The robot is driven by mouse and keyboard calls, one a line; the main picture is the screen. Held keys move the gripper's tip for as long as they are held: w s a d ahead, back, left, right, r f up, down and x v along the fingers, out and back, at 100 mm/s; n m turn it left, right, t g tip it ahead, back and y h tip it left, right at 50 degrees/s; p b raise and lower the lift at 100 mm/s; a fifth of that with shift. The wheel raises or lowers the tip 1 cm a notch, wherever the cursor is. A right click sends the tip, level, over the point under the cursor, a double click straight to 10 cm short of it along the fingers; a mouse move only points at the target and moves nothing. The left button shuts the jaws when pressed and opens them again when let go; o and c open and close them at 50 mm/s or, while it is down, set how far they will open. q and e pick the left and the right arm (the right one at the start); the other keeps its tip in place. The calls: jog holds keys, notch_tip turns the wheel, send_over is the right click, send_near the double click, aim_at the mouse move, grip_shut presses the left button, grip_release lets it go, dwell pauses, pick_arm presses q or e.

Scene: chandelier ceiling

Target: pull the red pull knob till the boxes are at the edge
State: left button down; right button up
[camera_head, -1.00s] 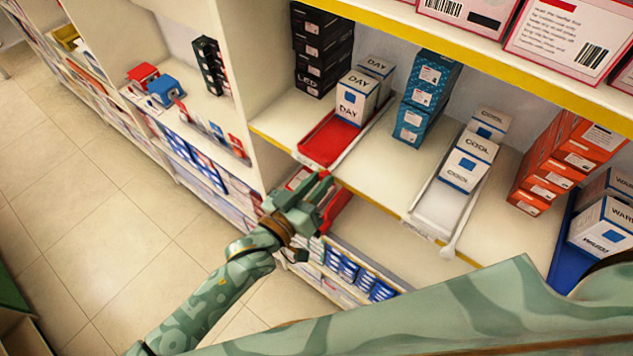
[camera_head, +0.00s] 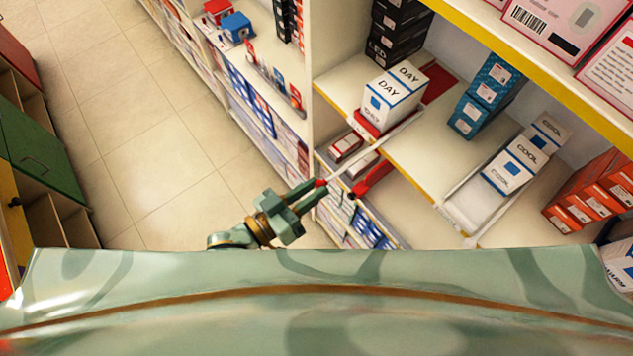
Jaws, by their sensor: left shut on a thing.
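My left gripper (camera_head: 314,190) is shut on the small red pull knob (camera_head: 320,183), out in front of the shelf over the aisle. A pale rod (camera_head: 347,176) runs from the knob towards the red tray (camera_head: 440,82) on the shelf. Two white and blue DAY boxes (camera_head: 392,98) stand one behind the other near the tray's front end, close to the shelf's front edge. Bare red tray shows behind them. My right gripper is not in view.
Teal boxes (camera_head: 485,95) and a white tray with COOL boxes (camera_head: 512,165) are to the right. Lower shelves hold small packs (camera_head: 345,147). The tiled floor (camera_head: 150,150) is open at left.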

pick_arm(q)
jog(key=c, duration=1.2)
grip_release()
jog(key=shift+c, duration=0.2)
jog(key=b+v, duration=0.3)
jog(key=v, duration=1.3)
jog(key=shift+s+a+f, duration=0.1)
jog(key=shift+a+f, duration=0.05)
